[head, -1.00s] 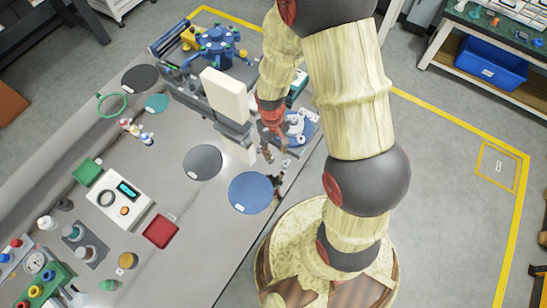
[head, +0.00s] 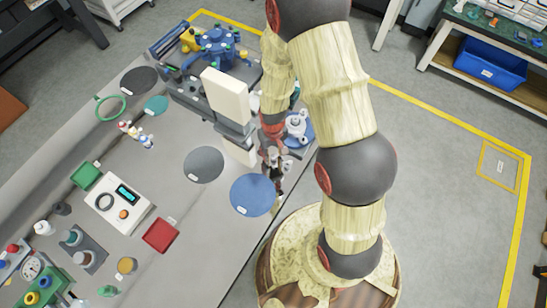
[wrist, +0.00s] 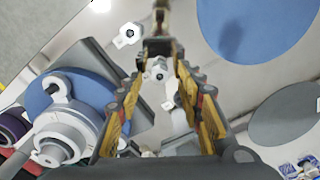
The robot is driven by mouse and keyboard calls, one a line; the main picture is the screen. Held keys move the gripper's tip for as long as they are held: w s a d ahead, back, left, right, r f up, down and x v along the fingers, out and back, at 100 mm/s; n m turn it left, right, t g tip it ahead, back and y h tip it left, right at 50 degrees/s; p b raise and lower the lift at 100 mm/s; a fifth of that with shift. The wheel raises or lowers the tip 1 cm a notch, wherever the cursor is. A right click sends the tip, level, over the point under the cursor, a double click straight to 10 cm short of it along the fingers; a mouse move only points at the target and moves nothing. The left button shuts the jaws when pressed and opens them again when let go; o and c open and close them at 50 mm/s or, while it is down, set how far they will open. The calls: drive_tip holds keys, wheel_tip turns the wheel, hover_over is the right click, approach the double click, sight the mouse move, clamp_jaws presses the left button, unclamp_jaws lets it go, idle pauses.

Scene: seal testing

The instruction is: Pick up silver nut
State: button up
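In the wrist view, a small silver nut (wrist: 158,70) with a dark hole lies on the grey bench top, seen between the fingertips of my gripper (wrist: 162,80). A second silver hex nut (wrist: 127,35) lies further up and left, outside the fingers. My gripper is open, its two yellow-padded fingers apart, and I see no clear contact with either nut. In the head view my gripper (head: 273,168) points down over the bench near its right edge, beside the blue disc. The nuts cannot be made out there behind it.
A blue round mat (head: 251,195) and a dark grey round mat (head: 203,164) lie left of my gripper. A white fixture on a blue round base (wrist: 68,130) stands close to the left finger. A tall beige-and-grey block (head: 227,95) stands just behind on the bench.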

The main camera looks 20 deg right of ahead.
drive_tip(key=c, duration=0.3)
clamp_jaws()
idle(0.3)
